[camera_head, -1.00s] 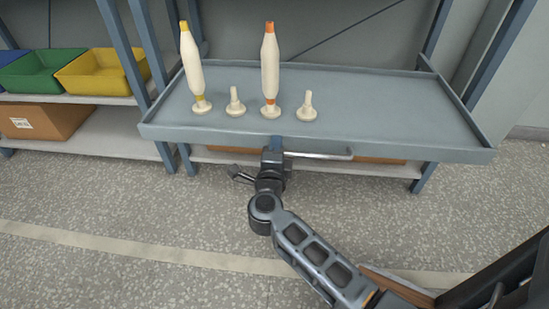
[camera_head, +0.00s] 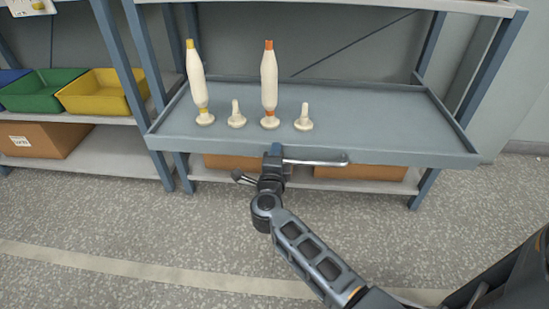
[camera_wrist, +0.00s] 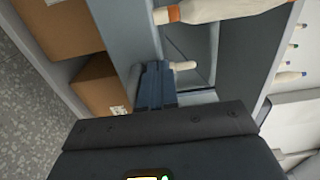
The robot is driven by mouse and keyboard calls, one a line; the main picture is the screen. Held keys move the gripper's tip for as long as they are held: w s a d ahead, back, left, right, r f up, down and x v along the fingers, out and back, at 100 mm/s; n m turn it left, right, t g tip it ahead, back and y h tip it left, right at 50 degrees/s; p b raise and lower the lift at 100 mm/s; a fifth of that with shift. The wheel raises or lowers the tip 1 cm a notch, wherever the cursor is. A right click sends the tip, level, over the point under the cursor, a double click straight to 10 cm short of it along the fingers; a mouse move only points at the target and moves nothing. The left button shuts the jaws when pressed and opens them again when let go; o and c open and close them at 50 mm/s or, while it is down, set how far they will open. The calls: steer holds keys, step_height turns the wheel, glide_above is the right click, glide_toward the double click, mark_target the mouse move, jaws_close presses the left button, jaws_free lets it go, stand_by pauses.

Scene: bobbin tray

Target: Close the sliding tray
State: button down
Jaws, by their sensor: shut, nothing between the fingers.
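The sliding tray (camera_head: 380,151) is a blue-grey shallow tray in a blue rack. It sticks out from the rack's front. A silver bar handle (camera_head: 318,161) runs along its front. My gripper (camera_head: 276,150) is shut and empty, its tips at the tray's front face by the handle's left end. In the wrist view the shut fingers (camera_wrist: 155,80) point at the tray's front wall; whether they touch it is hard to tell.
Two tall bobbins (camera_head: 197,85) (camera_head: 269,82) and two short pegs (camera_head: 236,118) (camera_head: 304,120) stand upright on the tray's left half. Cardboard boxes (camera_head: 360,172) sit on the shelf below. Green (camera_head: 40,90) and yellow (camera_head: 105,92) bins are at left. The floor in front is clear.

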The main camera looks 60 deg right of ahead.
mark_target(282, 114)
steer(key=b+x, duration=0.2)
steer(key=x, duration=1.8)
steer(key=shift+w+d, duration=0.1)
steer(key=shift+d, duration=0.15)
steer(key=shift+w+d+b, duration=0.25)
steer(key=shift+d+b, duration=0.1)
steer(key=shift+d, duration=0.2)
steer(key=shift+d+r, duration=0.1)
steer(key=shift+r, duration=0.05)
steer(key=shift+d, duration=0.15)
